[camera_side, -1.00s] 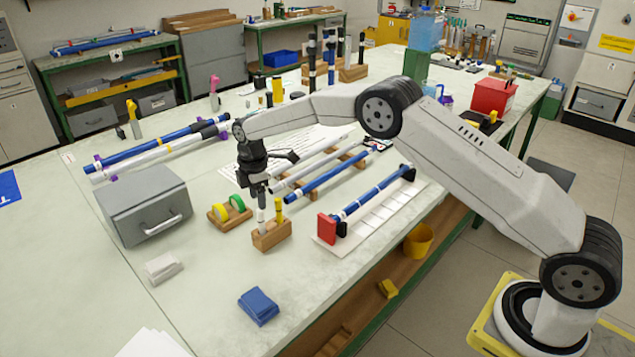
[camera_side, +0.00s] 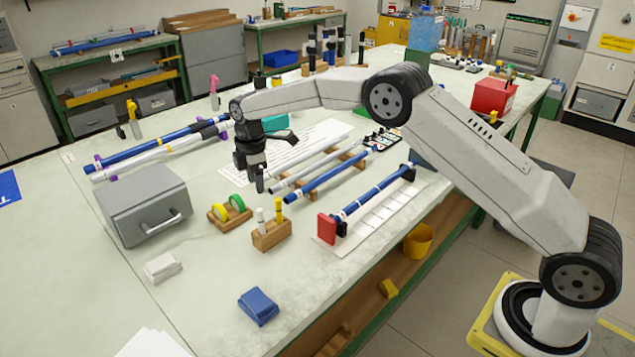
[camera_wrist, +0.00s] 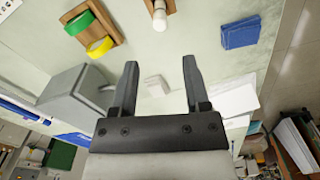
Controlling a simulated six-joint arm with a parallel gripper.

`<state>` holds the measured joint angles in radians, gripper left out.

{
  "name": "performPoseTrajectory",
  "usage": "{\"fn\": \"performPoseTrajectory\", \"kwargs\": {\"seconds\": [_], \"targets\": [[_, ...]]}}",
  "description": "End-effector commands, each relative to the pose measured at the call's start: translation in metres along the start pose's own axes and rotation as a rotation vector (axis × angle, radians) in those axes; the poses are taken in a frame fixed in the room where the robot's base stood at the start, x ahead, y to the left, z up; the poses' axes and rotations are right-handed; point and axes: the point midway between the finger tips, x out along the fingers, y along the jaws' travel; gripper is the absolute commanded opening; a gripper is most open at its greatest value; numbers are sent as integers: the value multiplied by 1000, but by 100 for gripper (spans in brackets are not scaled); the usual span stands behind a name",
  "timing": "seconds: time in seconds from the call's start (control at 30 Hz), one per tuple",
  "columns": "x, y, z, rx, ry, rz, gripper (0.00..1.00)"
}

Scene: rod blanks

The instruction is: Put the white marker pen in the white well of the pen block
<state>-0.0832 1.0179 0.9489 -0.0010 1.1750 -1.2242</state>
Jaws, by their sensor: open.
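The wooden pen block (camera_side: 271,235) stands on the bench, left of the rod rack. The white marker pen (camera_side: 261,220) stands upright in the block's left well. A yellow marker pen (camera_side: 279,209) stands in the well to its right. My gripper (camera_side: 260,187) is open and empty, above and a little behind the block, clear of the pens. In the wrist view, the white pen's end (camera_wrist: 159,20) and part of the block (camera_wrist: 158,5) show at the top, beyond my open fingers (camera_wrist: 160,83). The well's own colour is hidden.
A tape holder (camera_side: 230,215) with yellow and green rolls is left of the block. A grey drawer box (camera_side: 140,205) stands further left. Blue rods (camera_side: 325,178) lie to the right. A white block (camera_side: 162,267) and blue pad (camera_side: 258,306) lie in front, with clear bench between.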

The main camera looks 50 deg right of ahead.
Motion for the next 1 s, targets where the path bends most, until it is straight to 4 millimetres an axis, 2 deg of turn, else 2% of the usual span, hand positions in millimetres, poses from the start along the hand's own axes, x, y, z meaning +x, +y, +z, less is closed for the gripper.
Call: {"fn": "performPoseTrajectory", "kwargs": {"seconds": [0.23,0.47,0.77,1.0], "targets": [[-3,-4,3,35,2,6,60],[-13,-22,15,165,12,27,60],[-26,-66,40,420,38,65,60],[-32,-110,61,624,66,92,60]]}}
